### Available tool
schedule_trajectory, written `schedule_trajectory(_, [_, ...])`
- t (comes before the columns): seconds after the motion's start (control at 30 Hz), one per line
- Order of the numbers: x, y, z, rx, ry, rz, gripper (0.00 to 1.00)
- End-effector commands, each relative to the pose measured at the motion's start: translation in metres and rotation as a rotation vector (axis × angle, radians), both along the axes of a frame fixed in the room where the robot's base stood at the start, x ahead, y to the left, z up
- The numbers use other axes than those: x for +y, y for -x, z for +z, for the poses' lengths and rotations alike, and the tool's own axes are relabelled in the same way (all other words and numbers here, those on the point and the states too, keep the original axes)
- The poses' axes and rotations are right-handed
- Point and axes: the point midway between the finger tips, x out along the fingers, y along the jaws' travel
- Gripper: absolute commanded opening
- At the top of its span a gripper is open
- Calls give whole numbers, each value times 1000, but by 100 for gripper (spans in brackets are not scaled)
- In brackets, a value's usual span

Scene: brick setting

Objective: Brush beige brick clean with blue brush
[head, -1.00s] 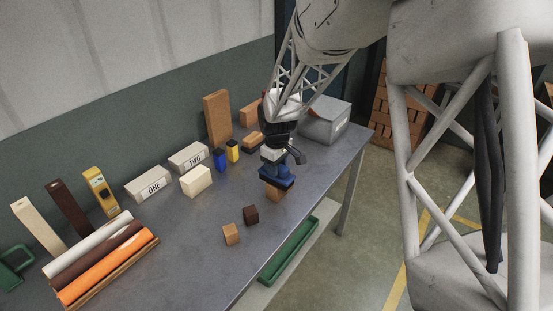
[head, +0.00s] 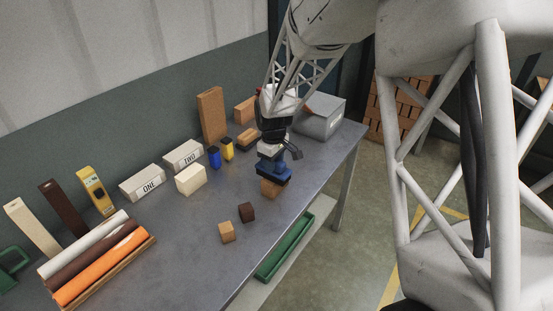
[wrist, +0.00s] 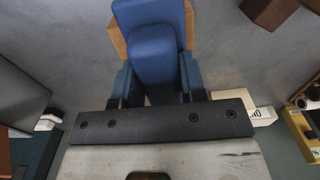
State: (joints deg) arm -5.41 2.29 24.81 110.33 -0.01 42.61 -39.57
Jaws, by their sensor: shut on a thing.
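My gripper (head: 271,160) is shut on the blue brush (head: 269,177) near the right part of the table. In the wrist view the brush (wrist: 152,48) lies between the blue fingers. An orange-tan brick (head: 271,189) sits directly under the brush, on the table near its front edge. Its edges show beside the brush in the wrist view (wrist: 117,41). I cannot tell whether the brush touches it. A cream, beige-looking brick (head: 190,179) stands apart, left of my gripper. The underside of the brush is hidden.
A dark brown cube (head: 246,212) and a tan cube (head: 227,232) lie in front. Boxes marked ONE (head: 142,183) and TWO (head: 183,156), a blue container (head: 214,157) and a yellow container (head: 227,149) stand behind. A grey box (head: 320,117) stands at the right end.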

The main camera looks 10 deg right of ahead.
Motion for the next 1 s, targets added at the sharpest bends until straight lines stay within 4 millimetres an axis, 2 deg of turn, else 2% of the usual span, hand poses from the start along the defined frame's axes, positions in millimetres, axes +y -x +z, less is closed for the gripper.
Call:
schedule_trajectory(0.17, [8, 8, 4, -1, 0, 1, 12])
schedule_trajectory(0.27, [8, 7, 25, -4, -1, 0, 12])
schedule_trajectory(0.8, [8, 7, 72, -2, -1, 0, 12])
schedule_trajectory(1.0, [7, 7, 81, -1, 0, 0, 12])
